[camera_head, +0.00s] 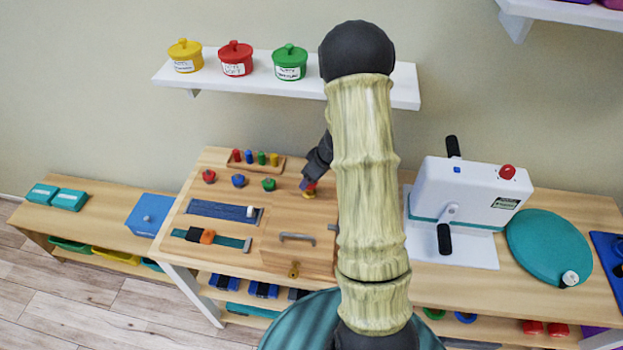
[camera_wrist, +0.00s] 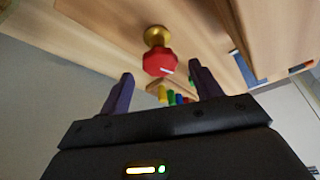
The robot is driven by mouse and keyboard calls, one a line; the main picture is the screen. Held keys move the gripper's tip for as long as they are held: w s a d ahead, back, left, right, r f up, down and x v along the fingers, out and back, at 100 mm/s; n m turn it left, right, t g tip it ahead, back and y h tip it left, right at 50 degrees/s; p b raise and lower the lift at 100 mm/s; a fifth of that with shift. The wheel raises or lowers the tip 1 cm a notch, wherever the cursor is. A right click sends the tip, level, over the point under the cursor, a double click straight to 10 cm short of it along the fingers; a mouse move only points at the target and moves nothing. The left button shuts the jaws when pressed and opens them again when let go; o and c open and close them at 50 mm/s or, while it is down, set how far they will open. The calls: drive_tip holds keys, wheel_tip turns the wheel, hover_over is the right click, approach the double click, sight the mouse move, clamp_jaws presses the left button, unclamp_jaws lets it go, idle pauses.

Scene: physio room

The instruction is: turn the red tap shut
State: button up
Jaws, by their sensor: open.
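The red tap (camera_wrist: 160,64) shows in the wrist view as a faceted red knob with a white mark, on a round brass base (camera_wrist: 156,35). My gripper (camera_wrist: 161,82) is open, with one dark finger to each side of the knob in this view. No contact is visible, and I cannot tell how far the fingertips are from the knob. In the head view my gripper (camera_head: 310,184) is low over the right part of the wooden activity board (camera_head: 225,265), at a small knob with a brass-yellow base (camera_head: 308,195). My arm hides part of the board there.
Red (camera_head: 209,177), blue (camera_head: 238,181) and green (camera_head: 268,184) knobs stand left on the board, before a peg rack (camera_head: 262,167). A grey handle (camera_head: 297,237) is nearer. A white cranked machine (camera_head: 470,195) stands right; a shelf (camera_head: 395,88) with pots is above.

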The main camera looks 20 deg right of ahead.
drive_tip(key=shift+x, duration=1.15)
drive_tip(key=shift+c, duration=0.2)
drive_tip(key=c, duration=0.9)
drive_tip(key=shift+c, duration=0.2)
drive_tip(key=shift+f+m+b, duration=0.1)
drive_tip(key=shift+m+b, duration=0.2)
drive_tip(key=shift+b, duration=0.35)
